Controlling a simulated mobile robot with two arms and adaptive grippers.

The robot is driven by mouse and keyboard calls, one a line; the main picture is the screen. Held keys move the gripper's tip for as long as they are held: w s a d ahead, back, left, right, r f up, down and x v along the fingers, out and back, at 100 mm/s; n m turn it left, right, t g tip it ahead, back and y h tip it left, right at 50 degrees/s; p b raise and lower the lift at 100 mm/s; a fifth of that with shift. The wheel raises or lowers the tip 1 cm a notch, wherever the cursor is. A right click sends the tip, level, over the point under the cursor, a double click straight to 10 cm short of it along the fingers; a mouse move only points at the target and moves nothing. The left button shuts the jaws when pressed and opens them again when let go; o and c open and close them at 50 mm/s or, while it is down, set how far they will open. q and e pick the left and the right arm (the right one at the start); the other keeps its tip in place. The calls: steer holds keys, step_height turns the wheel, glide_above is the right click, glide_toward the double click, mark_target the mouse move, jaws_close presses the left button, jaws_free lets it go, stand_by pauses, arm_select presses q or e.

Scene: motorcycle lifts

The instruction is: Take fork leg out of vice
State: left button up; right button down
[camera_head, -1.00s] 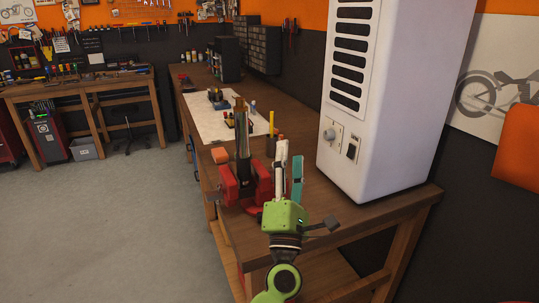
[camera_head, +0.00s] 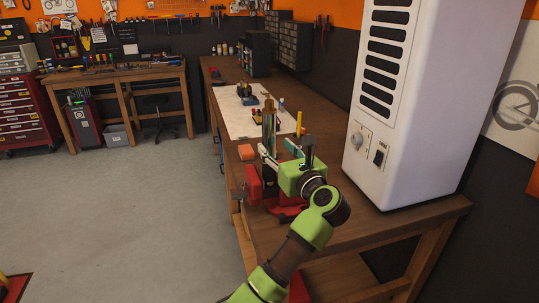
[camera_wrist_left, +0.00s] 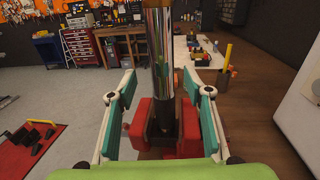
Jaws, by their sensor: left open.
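The fork leg (camera_head: 269,124) is a dark and shiny tube standing upright in the red vice (camera_head: 253,184) on the wooden bench. My left gripper (camera_head: 277,150), green with white and teal fingers, is close to the leg at a height just above the vice and partly hides both. In the left wrist view the fork leg (camera_wrist_left: 159,45) rises between the two open fingers (camera_wrist_left: 157,75), with a gap on each side. Its lower end sits between the jaws of the vice (camera_wrist_left: 140,122). Whether the fingertips reach past the leg is hard to tell. My right gripper is not in view.
A tall white cabinet (camera_head: 408,100) stands on the bench right of the vice.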

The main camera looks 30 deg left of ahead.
mark_target(272, 140)
arm_select(q)
steer(key=shift+w+a+r, duration=0.1)
steer(key=shift+w+a, duration=0.25)
steer(key=shift+a, duration=0.2)
steer(key=shift+w+a+r+p, duration=0.1)
steer(key=shift+w+a+p, duration=0.15)
steer(key=shift+p, duration=0.2)
steer(key=p+x, duration=0.2)
steer(key=x, duration=0.1)
steer(key=shift+w+a, duration=0.5)
steer(key=shift+a, duration=0.1)
steer(key=shift+d, duration=0.1)
jaws_close()
steer(key=shift+r, duration=0.15)
